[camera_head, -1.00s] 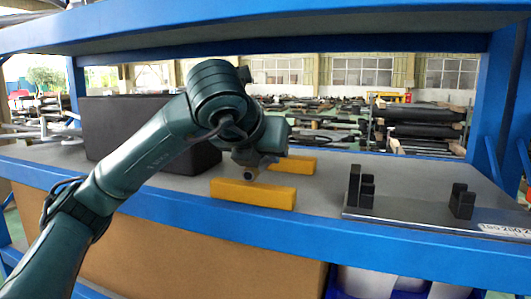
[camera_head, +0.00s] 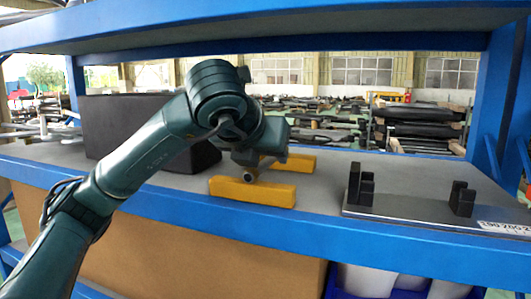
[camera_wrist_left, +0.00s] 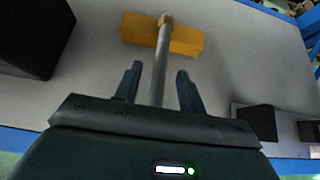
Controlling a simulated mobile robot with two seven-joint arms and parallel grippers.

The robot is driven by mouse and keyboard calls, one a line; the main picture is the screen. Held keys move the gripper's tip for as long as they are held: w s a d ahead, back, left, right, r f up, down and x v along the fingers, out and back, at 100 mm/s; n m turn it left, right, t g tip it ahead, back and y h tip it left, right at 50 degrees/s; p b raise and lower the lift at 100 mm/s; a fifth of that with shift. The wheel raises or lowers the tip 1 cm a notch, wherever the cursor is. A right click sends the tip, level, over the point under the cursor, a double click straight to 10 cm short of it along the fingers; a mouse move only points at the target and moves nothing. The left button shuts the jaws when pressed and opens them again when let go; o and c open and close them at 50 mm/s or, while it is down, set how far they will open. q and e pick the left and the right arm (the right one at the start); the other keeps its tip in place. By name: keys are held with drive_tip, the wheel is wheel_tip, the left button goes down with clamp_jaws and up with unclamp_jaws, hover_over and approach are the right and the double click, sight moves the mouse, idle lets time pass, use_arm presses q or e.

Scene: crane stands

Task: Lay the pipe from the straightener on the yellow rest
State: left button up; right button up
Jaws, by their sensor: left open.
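The yellow rest is two blocks on the grey shelf, a near one (camera_head: 252,192) and a far one (camera_head: 300,163). The far block (camera_wrist_left: 185,40) also shows in the left wrist view. The grey pipe (camera_wrist_left: 161,62) lies across it, its brass-coloured end just past the block. Its near round end (camera_head: 249,177) shows at the near block. My left gripper (camera_head: 263,165) is open above the pipe, with its fingers (camera_wrist_left: 160,74) on either side of the pipe and apart from it. The straightener (camera_head: 415,212), a plate with black uprights, is empty at right. My right gripper is not in view.
A large black box (camera_head: 125,125) stands on the shelf to the left, behind my left arm. A blue beam (camera_head: 330,235) runs along the shelf's front edge. A blue beam (camera_head: 300,25) crosses above. The shelf is clear between the yellow blocks and the straightener.

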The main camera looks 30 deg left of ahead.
use_arm(q)
drive_tip(key=p+v, duration=0.1)
drive_tip(key=v, duration=0.3)
drive_tip(key=p+v, duration=0.2)
drive_tip(key=v, duration=0.3)
drive_tip(key=shift+a+r+p, duration=0.1)
drive_tip(key=shift+r+p, duration=0.2)
drive_tip(key=shift+r, duration=0.1)
drive_tip(key=shift+f+p+v, duration=0.15)
drive_tip(key=shift+p+v, duration=0.3)
drive_tip(key=shift+v, duration=0.5)
drive_tip(key=shift+f+p+v, duration=0.15)
drive_tip(key=shift+p+v, duration=0.3)
drive_tip(key=shift+v, duration=0.5)
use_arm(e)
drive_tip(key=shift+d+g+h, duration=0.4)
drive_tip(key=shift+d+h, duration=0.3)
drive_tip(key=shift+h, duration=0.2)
use_arm(q)
drive_tip(key=shift+s, duration=0.25)
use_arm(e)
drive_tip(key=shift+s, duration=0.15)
